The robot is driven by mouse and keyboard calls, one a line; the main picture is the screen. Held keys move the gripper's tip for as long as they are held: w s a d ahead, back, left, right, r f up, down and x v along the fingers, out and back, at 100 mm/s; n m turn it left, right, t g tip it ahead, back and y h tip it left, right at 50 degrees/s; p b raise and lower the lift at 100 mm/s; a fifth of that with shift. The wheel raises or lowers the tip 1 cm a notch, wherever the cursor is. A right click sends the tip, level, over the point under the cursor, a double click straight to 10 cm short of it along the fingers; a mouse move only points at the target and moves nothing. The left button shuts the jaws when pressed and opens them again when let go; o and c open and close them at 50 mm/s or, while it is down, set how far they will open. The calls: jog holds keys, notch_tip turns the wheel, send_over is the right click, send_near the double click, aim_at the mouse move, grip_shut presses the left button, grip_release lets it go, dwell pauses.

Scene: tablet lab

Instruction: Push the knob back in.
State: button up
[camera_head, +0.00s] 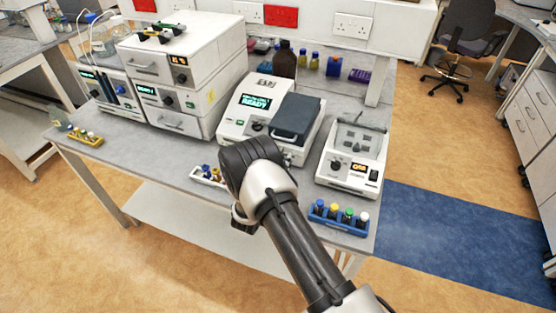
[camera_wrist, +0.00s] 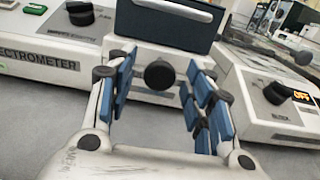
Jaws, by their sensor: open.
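A round black knob (camera_wrist: 158,74) sits on the white front face of the spectrometer, below its dark grey lid (camera_wrist: 165,22). How far it stands out cannot be told head-on. My gripper (camera_wrist: 160,88) is open and empty, with its blue-padded fingers to the left and right of the knob. I see no contact with the knob. In the head view the white spectrometer (camera_head: 238,122) has a green "READY" display and a grey lid (camera_head: 297,118). My arm covers the lower front there, and the fingers and this knob are hidden.
A white block heater (camera_head: 350,180) with an orange display stands close on the right. A blue vial rack (camera_head: 338,222) is at the front edge, and a white rack (camera_head: 208,178) is left of my wrist. Stacked white instruments (camera_head: 185,75) stand left; bottles (camera_head: 285,60) stand behind.

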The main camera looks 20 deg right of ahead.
jog(key=v, duration=1.1)
jog(key=shift+s+a, duration=0.2)
jog(key=shift+s, duration=0.1)
